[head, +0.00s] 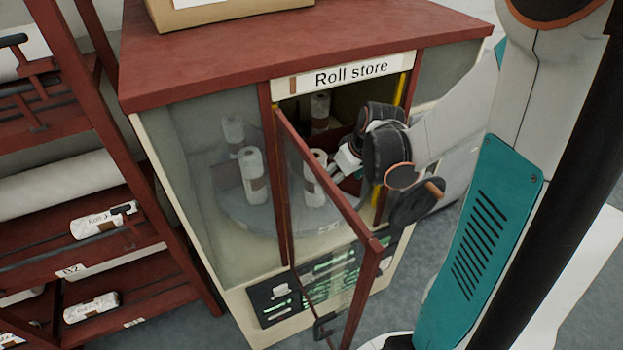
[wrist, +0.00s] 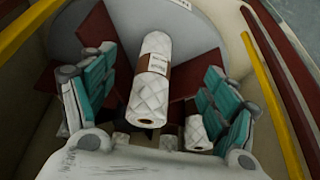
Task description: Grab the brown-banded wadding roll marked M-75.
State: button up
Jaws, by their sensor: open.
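In the wrist view a white quilted roll with a brown band (wrist: 153,85) stands on a round grey turntable (wrist: 205,42), between the spread teal fingers of my gripper (wrist: 155,72). The fingers are apart from it on both sides. Its label is too small to read. A second white roll (wrist: 197,134) is near the right finger, partly hidden. In the head view my gripper (head: 346,163) reaches into the cabinet, close to a banded roll (head: 314,180). Other rolls (head: 252,176) stand on the turntable behind the glass. I cannot tell which is marked M-75.
The glass door (head: 330,215) of the "Roll store" cabinet (head: 210,65) hangs open left of my arm. Dark red dividers (wrist: 100,32) split the turntable. A yellow strip (wrist: 262,75) edges the opening. A red rack (head: 110,120) with rolls stands at left.

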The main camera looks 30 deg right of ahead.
aim_at(319, 159)
jog(key=w, duration=0.3)
jog(key=w+a, duration=0.1)
jog(key=w, duration=0.2)
jog(key=w+b, duration=0.1)
jog(key=w, duration=0.2)
jog(key=shift+a, duration=0.25)
jog(key=shift+b+x, duration=0.95)
jog(key=shift+x, duration=1.65)
jog(key=c, duration=1.3)
